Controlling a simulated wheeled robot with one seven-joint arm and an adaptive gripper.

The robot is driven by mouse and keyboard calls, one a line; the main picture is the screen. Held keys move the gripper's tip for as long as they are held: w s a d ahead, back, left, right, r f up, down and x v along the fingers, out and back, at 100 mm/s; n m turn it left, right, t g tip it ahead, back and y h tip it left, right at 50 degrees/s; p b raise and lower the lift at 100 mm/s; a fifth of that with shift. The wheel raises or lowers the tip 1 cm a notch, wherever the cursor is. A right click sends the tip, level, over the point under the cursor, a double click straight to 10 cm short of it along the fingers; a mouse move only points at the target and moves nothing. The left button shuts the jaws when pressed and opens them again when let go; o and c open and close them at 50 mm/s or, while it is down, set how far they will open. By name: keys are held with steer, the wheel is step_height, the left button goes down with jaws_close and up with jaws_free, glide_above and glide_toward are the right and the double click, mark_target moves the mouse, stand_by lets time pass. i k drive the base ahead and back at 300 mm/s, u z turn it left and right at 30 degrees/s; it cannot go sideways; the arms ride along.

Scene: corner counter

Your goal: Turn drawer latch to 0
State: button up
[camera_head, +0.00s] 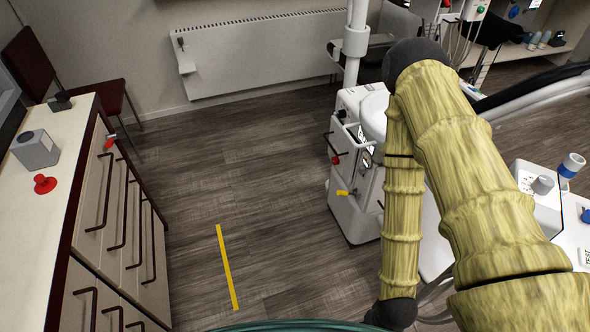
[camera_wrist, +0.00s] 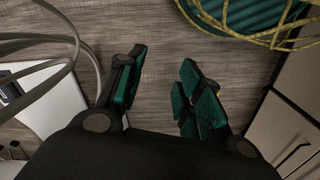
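A small red latch (camera_head: 110,142) sits high on the front of the drawer cabinet (camera_head: 101,196) at the left of the head view, close to the counter's edge. It is too small to read which way it is turned. My gripper (camera_wrist: 163,75) shows in the wrist view with its two teal-padded fingers spread apart and nothing between them, above the wood floor. The gripper is not visible in the head view, where my arm fills the right side. The latch is not seen in the wrist view. Drawer fronts (camera_wrist: 302,118) with a dark handle show at its right edge.
The counter holds a grey box (camera_head: 36,149) and a red knob (camera_head: 44,184). A white unit (camera_head: 352,212) with a red knob and yellow lever stands near my arm. Open floor with a yellow strip (camera_head: 227,267) lies between. Cables (camera_wrist: 70,50) hang left in the wrist view.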

mark_target(334, 160)
steer(key=z, duration=0.15)
steer(key=k, duration=0.15)
steer(key=u, duration=0.5)
steer(key=i, duration=1.05)
steer(key=u, duration=0.05)
